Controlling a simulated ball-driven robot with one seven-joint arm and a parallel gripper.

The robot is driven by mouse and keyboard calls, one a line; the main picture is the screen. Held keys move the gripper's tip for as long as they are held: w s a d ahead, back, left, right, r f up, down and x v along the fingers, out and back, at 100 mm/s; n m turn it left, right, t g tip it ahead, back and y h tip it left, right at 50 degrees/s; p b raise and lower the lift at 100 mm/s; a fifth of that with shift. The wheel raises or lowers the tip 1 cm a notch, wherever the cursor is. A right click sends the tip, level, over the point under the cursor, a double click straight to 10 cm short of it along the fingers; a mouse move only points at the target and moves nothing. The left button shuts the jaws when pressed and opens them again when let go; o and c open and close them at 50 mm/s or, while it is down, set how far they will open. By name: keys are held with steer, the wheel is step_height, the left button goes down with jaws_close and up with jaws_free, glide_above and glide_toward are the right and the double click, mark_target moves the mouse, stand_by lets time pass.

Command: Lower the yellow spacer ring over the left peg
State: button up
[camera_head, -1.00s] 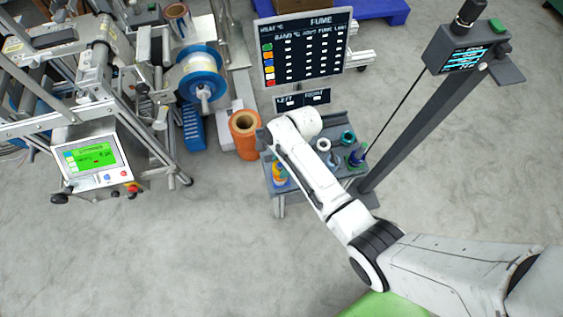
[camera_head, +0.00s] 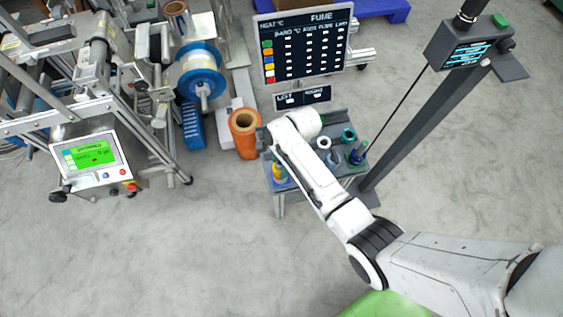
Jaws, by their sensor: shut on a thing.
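A small yellow patch (camera_head: 279,171), likely the yellow spacer ring or part of it, shows at the left end of the grey cart, just left of my arm. Blue shows right below it. The left peg itself cannot be made out; my forearm and wrist cover that part of the cart. My gripper's fingers are hidden behind my white wrist, so their hold and the gap between ring and peg cannot be seen.
The grey cart (camera_head: 353,170) also carries a teal ring (camera_head: 348,135), a pale ring (camera_head: 324,143) and a dark cone-like piece with blue (camera_head: 357,155). Open floor lies in front.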

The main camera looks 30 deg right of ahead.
steer(key=o, duration=1.1)
steer(key=shift+o, duration=0.2)
steer(key=p+v, duration=0.1)
steer(key=v, duration=0.9)
steer(key=shift+d+r, duration=0.15)
steer(key=shift+r, duration=0.15)
steer(key=s+d+r+n+h, duration=0.1)
steer(key=s+d+r+n, duration=0.1)
steer(key=s+n, duration=0.7)
steer(key=s+d+r+n+h, duration=0.2)
steer(key=s+r+n, duration=0.2)
steer(key=s+n, duration=0.6)
steer(key=s, duration=0.3)
steer(key=shift+s+d+t, duration=0.3)
steer(key=shift+s, duration=0.05)
